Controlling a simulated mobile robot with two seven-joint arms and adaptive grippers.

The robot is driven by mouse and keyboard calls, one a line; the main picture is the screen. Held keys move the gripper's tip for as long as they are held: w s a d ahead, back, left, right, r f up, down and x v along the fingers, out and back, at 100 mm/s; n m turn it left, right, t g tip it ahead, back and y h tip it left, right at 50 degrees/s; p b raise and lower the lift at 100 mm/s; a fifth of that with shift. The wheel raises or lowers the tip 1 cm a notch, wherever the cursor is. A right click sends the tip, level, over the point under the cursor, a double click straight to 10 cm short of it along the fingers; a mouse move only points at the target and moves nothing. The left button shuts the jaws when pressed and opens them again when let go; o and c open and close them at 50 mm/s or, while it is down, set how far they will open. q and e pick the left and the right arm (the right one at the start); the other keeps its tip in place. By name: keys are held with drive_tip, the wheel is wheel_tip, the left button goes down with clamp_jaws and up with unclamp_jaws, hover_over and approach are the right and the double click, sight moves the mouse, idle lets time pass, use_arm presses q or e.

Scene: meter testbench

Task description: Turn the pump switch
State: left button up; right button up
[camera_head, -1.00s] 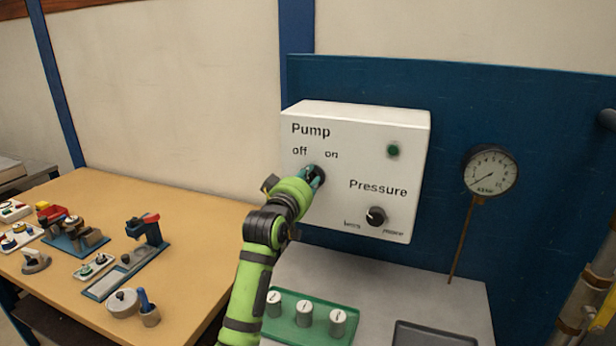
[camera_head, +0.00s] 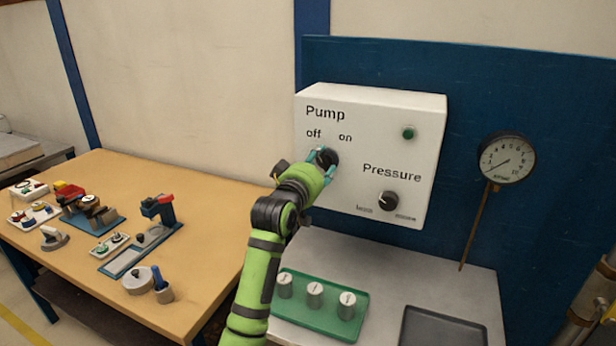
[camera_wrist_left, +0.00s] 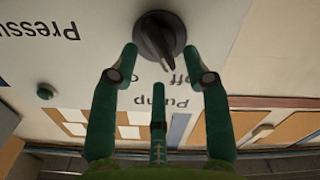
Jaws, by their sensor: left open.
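The pump switch (camera_head: 330,158) is a black round knob under the "off" and "on" labels on the white control box (camera_head: 385,108). In the left wrist view, upside down, the knob (camera_wrist_left: 158,36) shows its pointer toward the "off" label. My left gripper (camera_head: 319,166) is in front of the switch in the head view and partly hides it. Its teal fingers are open. In the left wrist view, two fingertips of the left gripper (camera_wrist_left: 159,62) stand apart on either side near the knob, with a third finger between. Contact cannot be told. My right gripper is not in view.
A pressure knob (camera_head: 388,201) and a green lamp (camera_head: 408,132) are on the box. A gauge (camera_head: 506,159) stands to the right. Below are a green tray (camera_head: 325,321) with white weights and a dark tray (camera_head: 440,330). A wooden table (camera_head: 215,240) holds parts at left.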

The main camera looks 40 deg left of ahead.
use_arm(q)
drive_tip(key=v, duration=1)
drive_tip(key=shift+s, duration=0.25)
drive_tip(key=shift+d+f, duration=0.1)
drive_tip(key=shift+d, duration=0.05)
